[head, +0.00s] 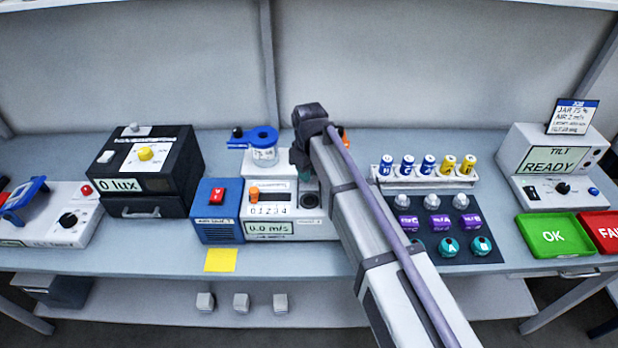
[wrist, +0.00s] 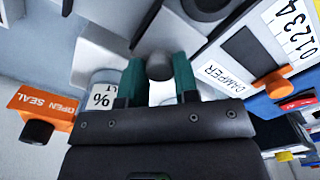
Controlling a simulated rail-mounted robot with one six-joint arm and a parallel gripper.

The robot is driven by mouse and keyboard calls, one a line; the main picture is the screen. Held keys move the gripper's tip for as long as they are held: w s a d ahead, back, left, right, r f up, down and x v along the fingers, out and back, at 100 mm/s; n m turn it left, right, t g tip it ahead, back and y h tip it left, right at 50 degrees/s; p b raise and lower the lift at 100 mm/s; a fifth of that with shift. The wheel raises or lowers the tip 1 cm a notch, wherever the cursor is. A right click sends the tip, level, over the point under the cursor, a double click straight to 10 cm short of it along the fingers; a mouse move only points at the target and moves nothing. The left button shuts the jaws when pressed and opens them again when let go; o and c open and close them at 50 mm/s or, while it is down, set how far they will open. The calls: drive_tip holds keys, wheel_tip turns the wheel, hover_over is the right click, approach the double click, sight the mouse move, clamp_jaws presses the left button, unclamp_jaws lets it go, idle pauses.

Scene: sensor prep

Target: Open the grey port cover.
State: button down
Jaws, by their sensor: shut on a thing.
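In the wrist view, the teal fingertips of my gripper (wrist: 159,80) are closed on a small round dark-grey knob (wrist: 159,66). The knob appears to belong to the grey port cover, but the cover's outline is partly hidden by my gripper and I cannot tell how far it stands open. A dark round opening (wrist: 207,6) shows just beyond it. In the head view, my gripper (head: 301,160) is at the back right of the airflow unit (head: 270,228), and my arm hides much of the area behind it.
An orange OPEN SEAL tag (wrist: 48,104) with a black knob is left of my gripper in the wrist view. The DAMPER slider plate (wrist: 250,55) is to the right.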

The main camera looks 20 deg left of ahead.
drive_tip(key=c, duration=0.8)
unclamp_jaws()
drive_tip(key=shift+c, duration=0.2)
wheel_tip(320, 180, up, 11)
drive_tip(key=p, duration=1.1)
drive_tip(key=shift+f, duration=0.15)
drive_tip(key=s+d+f+m+b, duration=0.3)
drive_tip(key=s+d+m, duration=0.1)
drive_tip(key=d, duration=0.7)
drive_tip(key=s+d+f+m+b, duration=0.3)
drive_tip(key=s+d+m, duration=0.1)
drive_tip(key=d, duration=0.8)
drive_tip(key=s+d+f+m+b, duration=0.3)
drive_tip(key=s+d, duration=0.3)
drive_tip(key=d, duration=0.6)
drive_tip(key=shift+m, duration=0.6)
